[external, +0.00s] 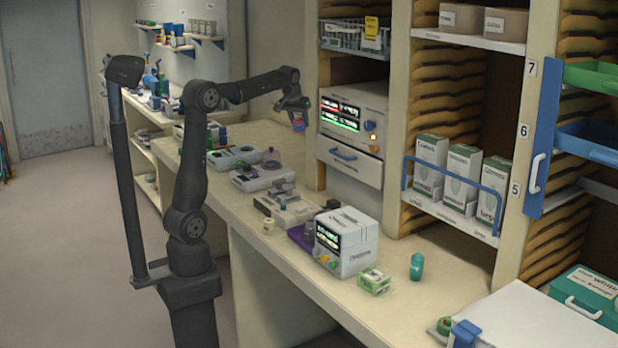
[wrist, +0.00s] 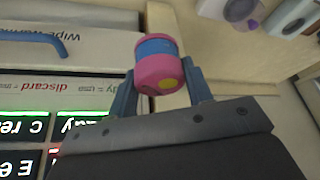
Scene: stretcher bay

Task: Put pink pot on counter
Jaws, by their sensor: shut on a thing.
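The pink pot (wrist: 158,72) is between the two fingers of my gripper (wrist: 158,92) in the wrist view. It has a blue band and a yellow dot on its pink surface. My gripper is shut on it. In the external view my gripper (external: 298,116) holds the small pink and blue pot (external: 299,124) in the air, in front of the shelf unit and left of the monitor with lit displays. The counter (external: 395,285) is the long beige surface below, and the pot is apart from it.
The lit monitor (external: 353,120) is close to the right of my gripper. Several devices line the counter, including a white monitor (external: 347,241), a green box (external: 374,281) and a teal bottle (external: 416,266). Bare counter shows along the front edge.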

